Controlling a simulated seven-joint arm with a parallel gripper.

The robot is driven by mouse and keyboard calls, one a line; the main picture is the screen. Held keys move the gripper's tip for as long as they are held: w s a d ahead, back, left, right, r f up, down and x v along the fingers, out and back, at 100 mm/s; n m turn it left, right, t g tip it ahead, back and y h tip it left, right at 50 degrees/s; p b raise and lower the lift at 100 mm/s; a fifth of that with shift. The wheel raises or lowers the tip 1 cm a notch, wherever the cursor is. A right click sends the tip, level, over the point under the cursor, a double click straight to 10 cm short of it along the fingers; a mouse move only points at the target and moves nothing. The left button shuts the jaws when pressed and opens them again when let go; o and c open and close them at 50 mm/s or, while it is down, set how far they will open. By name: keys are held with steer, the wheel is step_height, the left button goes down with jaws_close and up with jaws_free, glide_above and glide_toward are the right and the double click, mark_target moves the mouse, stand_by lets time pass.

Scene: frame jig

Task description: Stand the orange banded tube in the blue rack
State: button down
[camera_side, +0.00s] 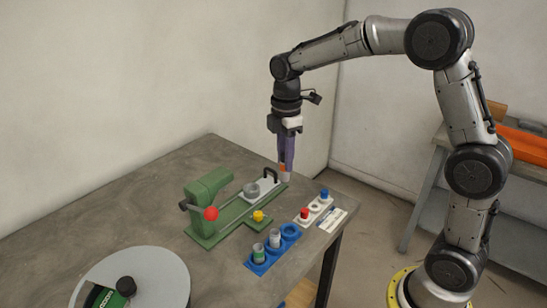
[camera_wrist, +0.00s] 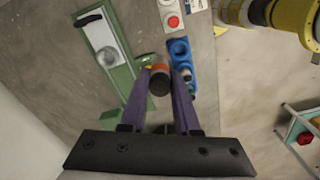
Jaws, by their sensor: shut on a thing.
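My gripper (camera_side: 286,168) points down above the far right part of the table, its purple fingers shut on the orange banded tube (camera_wrist: 160,72). In the wrist view the tube shows end-on as a dark round end with an orange band between the fingertips. In the side view only a small orange part (camera_side: 283,168) shows. The blue rack (camera_side: 259,268) lies near the table's front edge. Two tubes with pale bodies (camera_side: 274,239) stand in it, and its far hole (camera_side: 290,231) is empty. In the wrist view the rack (camera_wrist: 181,47) is right of the held tube, apart from it.
A green fixture (camera_side: 206,187) with a red-knobbed lever (camera_side: 211,213), a grey cylinder (camera_side: 252,190) and a yellow knob (camera_side: 258,216) stands left of the rack. A white rack (camera_side: 315,212) with red and blue caps lies beyond. A round grey disc (camera_side: 150,275) is at front left.

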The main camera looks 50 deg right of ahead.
steer(key=shift+s+r, duration=0.35)
steer(key=shift+r, duration=1.55)
steer(key=shift+w+f, duration=0.3)
steer(key=shift+w, duration=0.1)
steer(key=shift+s+a+f, duration=0.5)
steer(key=shift+s+f, duration=0.25)
steer(key=shift+f, duration=1.8)
steer(key=shift+s+a+f, duration=0.55)
steer(key=shift+s+f, duration=0.15)
steer(key=shift+f, duration=1.8)
steer(key=shift+s+a+f, duration=0.5)
steer(key=shift+s+f, duration=0.25)
steer(key=shift+f, duration=1.8)
steer(key=shift+f, duration=0.1)
steer(key=shift+f, duration=1.1)
